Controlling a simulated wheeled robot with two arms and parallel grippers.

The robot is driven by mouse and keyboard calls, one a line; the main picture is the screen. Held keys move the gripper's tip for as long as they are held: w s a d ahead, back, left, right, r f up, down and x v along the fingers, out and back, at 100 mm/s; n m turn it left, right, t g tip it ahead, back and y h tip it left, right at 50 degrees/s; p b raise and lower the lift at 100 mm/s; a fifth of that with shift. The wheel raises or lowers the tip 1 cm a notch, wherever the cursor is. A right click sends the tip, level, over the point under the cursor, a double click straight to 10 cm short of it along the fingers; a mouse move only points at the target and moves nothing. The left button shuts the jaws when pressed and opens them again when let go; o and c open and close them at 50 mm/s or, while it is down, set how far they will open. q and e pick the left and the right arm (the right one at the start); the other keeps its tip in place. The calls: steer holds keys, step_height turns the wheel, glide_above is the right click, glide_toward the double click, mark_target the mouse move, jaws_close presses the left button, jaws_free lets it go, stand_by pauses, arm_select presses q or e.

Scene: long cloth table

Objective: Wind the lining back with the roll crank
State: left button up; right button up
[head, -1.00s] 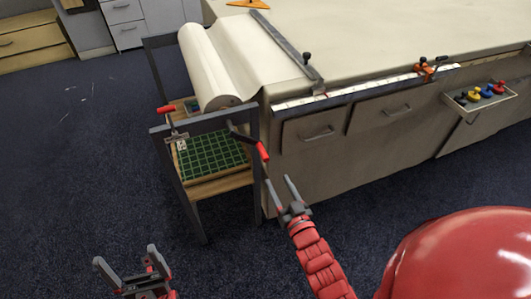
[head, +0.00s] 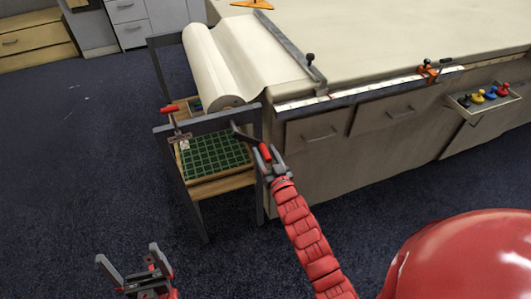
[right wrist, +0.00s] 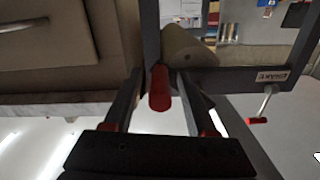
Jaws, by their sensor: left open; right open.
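The cream lining roll (head: 208,68) lies in the grey frame at the table's left end, with its cloth running onto the table. The roll crank (head: 240,135) is a dark arm with a red handle (head: 265,153) on the frame's near side. My right gripper (head: 268,162) is at that handle. In the right wrist view the red handle (right wrist: 159,88) stands between the two open fingers (right wrist: 158,100), with gaps on both sides. My left gripper (head: 133,272) is open and empty, low over the floor at the front left.
A second red-handled lever (head: 170,109) is on the frame's left, above a shelf with a green grid mat (head: 212,157). A metal bar (head: 290,45) lies across the cloth. A ruler rail (head: 370,92) runs along the table's front edge. Floor at left is clear.

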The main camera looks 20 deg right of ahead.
jaws_close()
steer(key=shift+r, duration=0.1)
stand_by(1.2)
